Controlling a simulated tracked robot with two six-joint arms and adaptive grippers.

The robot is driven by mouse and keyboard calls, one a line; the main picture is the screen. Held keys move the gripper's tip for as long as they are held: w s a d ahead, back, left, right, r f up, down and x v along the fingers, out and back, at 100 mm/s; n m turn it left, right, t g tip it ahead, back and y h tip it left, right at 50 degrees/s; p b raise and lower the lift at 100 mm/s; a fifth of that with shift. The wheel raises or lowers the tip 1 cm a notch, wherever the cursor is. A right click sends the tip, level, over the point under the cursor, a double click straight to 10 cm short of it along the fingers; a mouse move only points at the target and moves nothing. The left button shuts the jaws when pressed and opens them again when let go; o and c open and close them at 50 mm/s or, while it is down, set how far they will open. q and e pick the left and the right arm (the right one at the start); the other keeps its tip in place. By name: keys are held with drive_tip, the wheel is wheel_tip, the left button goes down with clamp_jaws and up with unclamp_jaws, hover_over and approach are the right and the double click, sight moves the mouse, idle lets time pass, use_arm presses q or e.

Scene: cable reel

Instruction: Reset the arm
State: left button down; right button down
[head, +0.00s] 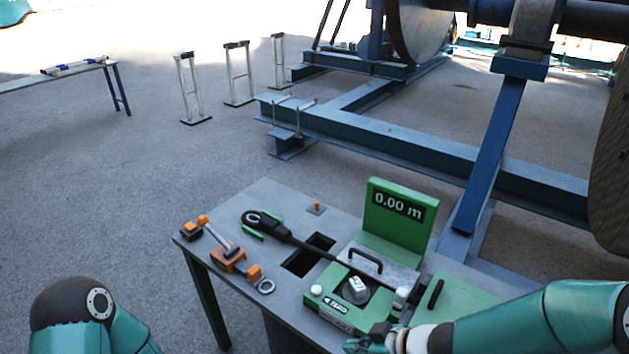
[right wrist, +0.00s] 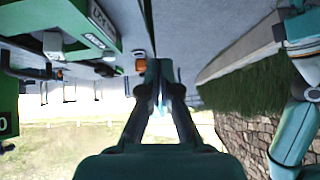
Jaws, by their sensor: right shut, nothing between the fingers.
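My right arm comes in from the right in the head view, and its gripper (head: 368,342) is at the bottom edge of the picture, beside the front of the green measuring device (head: 340,312). In the right wrist view the fingers of this gripper (right wrist: 160,78) are together, with nothing between them. I cannot tell whether it touches the device or the table. Part of my left arm shows at the bottom left of the head view; its gripper is out of the picture.
The grey worktable (head: 262,200) bears a green display (head: 398,208) reading 0.00 m, a black-handled tool (head: 285,232) and an orange clamp tool (head: 229,259). A blue steel frame (head: 400,140) stands behind. Open floor lies left of the table.

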drive_tip(key=s+d+f+m+g+h, duration=0.3)
drive_tip(key=s+d+f+m+g, duration=0.1)
drive_tip(key=s+f+m, duration=0.8)
drive_tip(key=s+f, duration=0.3)
drive_tip(key=f, duration=0.3)
drive_tip(key=shift+f+m, duration=0.3)
drive_tip(key=shift+f, duration=0.05)
